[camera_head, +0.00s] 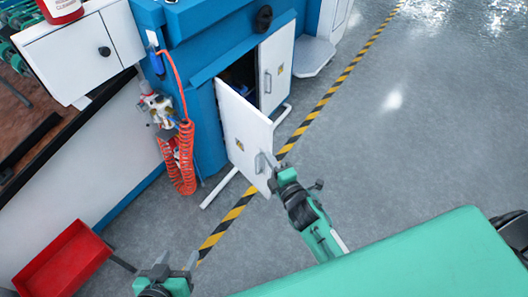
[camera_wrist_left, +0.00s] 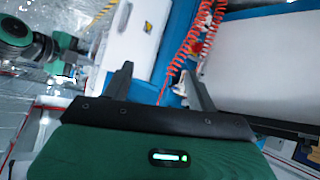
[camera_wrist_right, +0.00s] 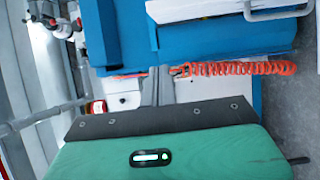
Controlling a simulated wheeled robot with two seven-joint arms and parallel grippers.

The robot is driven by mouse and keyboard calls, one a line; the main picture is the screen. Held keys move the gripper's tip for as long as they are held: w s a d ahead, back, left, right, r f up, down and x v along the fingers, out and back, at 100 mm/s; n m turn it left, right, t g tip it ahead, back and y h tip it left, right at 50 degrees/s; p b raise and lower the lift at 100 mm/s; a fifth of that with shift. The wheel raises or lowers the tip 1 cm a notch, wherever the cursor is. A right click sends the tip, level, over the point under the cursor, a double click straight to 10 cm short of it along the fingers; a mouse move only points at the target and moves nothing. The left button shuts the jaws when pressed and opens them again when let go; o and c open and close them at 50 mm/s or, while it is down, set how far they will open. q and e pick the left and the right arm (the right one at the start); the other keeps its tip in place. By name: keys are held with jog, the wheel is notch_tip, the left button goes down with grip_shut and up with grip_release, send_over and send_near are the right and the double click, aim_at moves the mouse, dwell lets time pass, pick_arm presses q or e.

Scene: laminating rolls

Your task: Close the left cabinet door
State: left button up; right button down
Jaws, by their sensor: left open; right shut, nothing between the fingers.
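The left cabinet door (camera_head: 243,128) is a white panel with a yellow label, standing swung outward from the blue cabinet (camera_head: 200,105). A dark opening (camera_head: 241,75) shows behind it. Its handle (camera_head: 262,162) is near the lower outer edge. My right gripper (camera_head: 274,171) is shut and empty, close to this handle; I cannot tell whether it touches. It also shows shut in the right wrist view (camera_wrist_right: 157,87). My left gripper (camera_head: 176,268) is open and empty at the bottom, well away from the door; its spread fingers show in the left wrist view (camera_wrist_left: 162,90).
The white right cabinet door (camera_head: 277,68) stands beside the opening. An orange coiled hose (camera_head: 178,165) hangs left of the doors. A red tray (camera_head: 62,262) is at lower left. The grey floor (camera_head: 400,130) to the right is clear beyond the striped line (camera_head: 318,105).

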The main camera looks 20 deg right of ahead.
aim_at(267, 133)
pick_arm(q)
jog(key=shift+w+d+r+t+h+b, duration=0.15)
jog(key=shift+d+t+h+b, duration=0.2)
jog(key=shift+d+t, duration=0.25)
jog(key=shift+w+d+r+t+h+b, duration=0.1)
jog(key=shift+d+t+h+b, duration=0.25)
jog(key=shift+d, duration=0.3)
pick_arm(e)
jog(key=shift+w+d, duration=0.4)
jog(key=shift+w, duration=1.4)
jog(key=shift+w+d, duration=0.4)
jog(key=shift+w, duration=1.45)
jog(key=shift+w+d, duration=0.4)
jog(key=shift+w, duration=1.4)
